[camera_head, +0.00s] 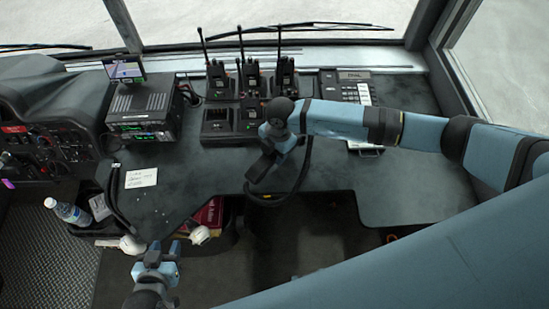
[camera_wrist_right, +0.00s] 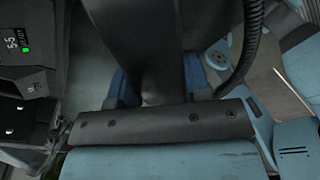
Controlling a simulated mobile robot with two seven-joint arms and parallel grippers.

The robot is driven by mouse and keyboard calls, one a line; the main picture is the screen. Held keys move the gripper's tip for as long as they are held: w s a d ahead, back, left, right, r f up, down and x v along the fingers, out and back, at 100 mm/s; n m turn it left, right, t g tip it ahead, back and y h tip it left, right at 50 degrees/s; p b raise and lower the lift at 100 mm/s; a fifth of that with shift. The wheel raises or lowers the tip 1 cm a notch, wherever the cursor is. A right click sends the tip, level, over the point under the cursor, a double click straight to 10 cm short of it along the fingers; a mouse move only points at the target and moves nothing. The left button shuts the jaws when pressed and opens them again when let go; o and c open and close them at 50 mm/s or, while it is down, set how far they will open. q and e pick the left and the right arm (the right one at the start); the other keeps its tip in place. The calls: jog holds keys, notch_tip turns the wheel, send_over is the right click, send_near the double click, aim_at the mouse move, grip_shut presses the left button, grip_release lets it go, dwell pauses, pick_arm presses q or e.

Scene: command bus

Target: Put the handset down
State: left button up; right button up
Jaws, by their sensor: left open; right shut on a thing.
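The black handset (camera_head: 260,169) is held over the dashboard counter, its lower end pointing down and left. It also fills the middle of the right wrist view (camera_wrist_right: 155,45). My right gripper (camera_head: 277,150) is shut on it, with the blue fingers on either side. A black cord (camera_head: 303,165) loops down beside the handset and shows at the right of the wrist view. Whether the handset touches the counter I cannot tell. My left gripper (camera_head: 165,252) is open and empty, low in front of the counter edge.
Several handheld radios (camera_head: 284,76) stand in chargers behind my right gripper. A keypad unit (camera_head: 346,86) is at the back right. A radio box (camera_head: 144,108) and a paper note (camera_head: 141,178) are at left. The counter (camera_head: 395,185) is clear at right.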

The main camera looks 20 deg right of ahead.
aim_at(274, 161)
jog(key=shift+f, duration=2.35)
jog(key=shift+f, duration=0.1)
